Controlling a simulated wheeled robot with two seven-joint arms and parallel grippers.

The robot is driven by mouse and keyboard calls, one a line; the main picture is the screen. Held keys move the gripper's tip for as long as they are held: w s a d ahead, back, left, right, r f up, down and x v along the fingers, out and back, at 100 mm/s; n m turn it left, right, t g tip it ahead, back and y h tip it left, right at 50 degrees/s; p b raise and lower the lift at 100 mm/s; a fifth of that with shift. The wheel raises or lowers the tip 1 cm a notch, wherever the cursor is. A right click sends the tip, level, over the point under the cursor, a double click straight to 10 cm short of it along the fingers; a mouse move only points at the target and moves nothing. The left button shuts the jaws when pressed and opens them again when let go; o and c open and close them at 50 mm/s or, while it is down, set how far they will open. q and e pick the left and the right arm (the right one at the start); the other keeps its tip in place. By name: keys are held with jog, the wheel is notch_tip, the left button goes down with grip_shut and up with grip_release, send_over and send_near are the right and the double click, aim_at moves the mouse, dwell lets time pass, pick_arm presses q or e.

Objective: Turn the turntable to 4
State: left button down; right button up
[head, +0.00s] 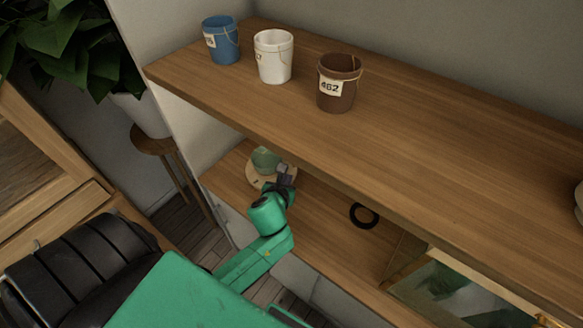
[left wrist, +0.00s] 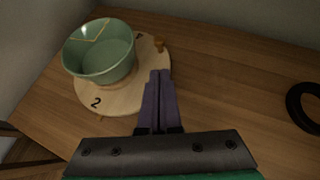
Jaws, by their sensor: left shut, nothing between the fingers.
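The turntable (left wrist: 112,104) is a round pale wooden disc on the lower shelf, with a dark "2" on its near side in the left wrist view. Another dark mark near its far edge is too small to read. A small wooden knob (left wrist: 159,45) shows at its far right edge. A green bowl (left wrist: 100,56) with gold seams stands on it. In the head view the turntable (head: 255,178) is partly hidden by my left gripper (head: 284,172). The left gripper's fingers (left wrist: 160,74) are shut and empty, over or beside the disc's right edge; contact is unclear. My right gripper is not in view.
A black ring (head: 364,216) lies right of the turntable on the lower shelf (head: 318,222). The upper shelf (head: 430,145) overhangs it and holds a blue bucket (head: 222,42), a white bucket (head: 273,58) and a brown bucket (head: 338,84). A glass-fronted case (head: 440,290) stands at lower right.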

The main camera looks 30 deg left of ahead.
aim_at(291, 168)
pick_arm(q)
jog(key=w, duration=0.3)
jog(key=w+a, duration=0.1)
jog(key=shift+w+a+f, duration=0.1)
jog(key=shift+w+f, duration=0.2)
jog(key=shift+f, duration=0.1)
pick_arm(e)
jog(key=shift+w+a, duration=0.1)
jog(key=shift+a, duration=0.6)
pick_arm(q)
jog(key=shift+w+p, duration=0.1)
jog(key=shift+p, duration=0.2)
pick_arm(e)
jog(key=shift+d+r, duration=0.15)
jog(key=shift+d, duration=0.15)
